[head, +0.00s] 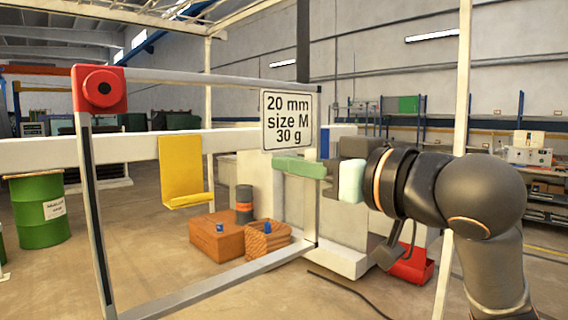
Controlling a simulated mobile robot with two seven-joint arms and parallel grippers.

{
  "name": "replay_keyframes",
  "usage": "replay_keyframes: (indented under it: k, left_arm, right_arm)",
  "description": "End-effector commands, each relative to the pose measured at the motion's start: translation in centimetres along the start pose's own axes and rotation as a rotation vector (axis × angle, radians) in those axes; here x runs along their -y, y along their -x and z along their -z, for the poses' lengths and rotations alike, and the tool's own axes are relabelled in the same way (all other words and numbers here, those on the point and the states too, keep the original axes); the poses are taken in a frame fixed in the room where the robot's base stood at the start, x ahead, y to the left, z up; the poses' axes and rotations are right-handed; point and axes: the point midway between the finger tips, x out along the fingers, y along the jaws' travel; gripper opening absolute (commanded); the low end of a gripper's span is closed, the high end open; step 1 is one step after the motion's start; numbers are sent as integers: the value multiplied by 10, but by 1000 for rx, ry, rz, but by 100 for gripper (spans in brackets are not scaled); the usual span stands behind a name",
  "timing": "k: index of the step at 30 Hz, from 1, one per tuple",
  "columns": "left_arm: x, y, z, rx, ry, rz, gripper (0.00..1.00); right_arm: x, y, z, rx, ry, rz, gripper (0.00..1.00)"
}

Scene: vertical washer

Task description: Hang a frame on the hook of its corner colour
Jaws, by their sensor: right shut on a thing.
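A large rectangular frame (205,287) of thin metal bars stands upright in front of me, with a red corner block (100,89) at its upper left. My right gripper (321,172) is shut on the right-hand bar of the frame, with greenish finger pieces at the bar. A white horizontal beam (113,149) runs behind the frame. A yellow hook (182,172) on the beam shows through the frame opening. A blue piece (323,143) shows on the beam just left of my gripper, mostly hidden. No red hook is visible. My left gripper is out of view.
A label plate (287,121) reading "20 mm, size M, 30 g" sits at the frame's upper right. Behind are a green drum (40,212), an orange box (217,236), a basket (264,243) and a red bin (412,265). The floor at front left is clear.

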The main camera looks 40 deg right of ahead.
Motion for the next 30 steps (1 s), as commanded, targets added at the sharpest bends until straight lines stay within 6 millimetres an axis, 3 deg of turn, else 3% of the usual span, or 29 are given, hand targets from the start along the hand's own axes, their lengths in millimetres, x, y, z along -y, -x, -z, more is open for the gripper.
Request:
replay_keyframes:
  k: [30]
  left_arm:
    - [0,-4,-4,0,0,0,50]
  right_arm:
    - [0,66,0,-1,1,-2,0]
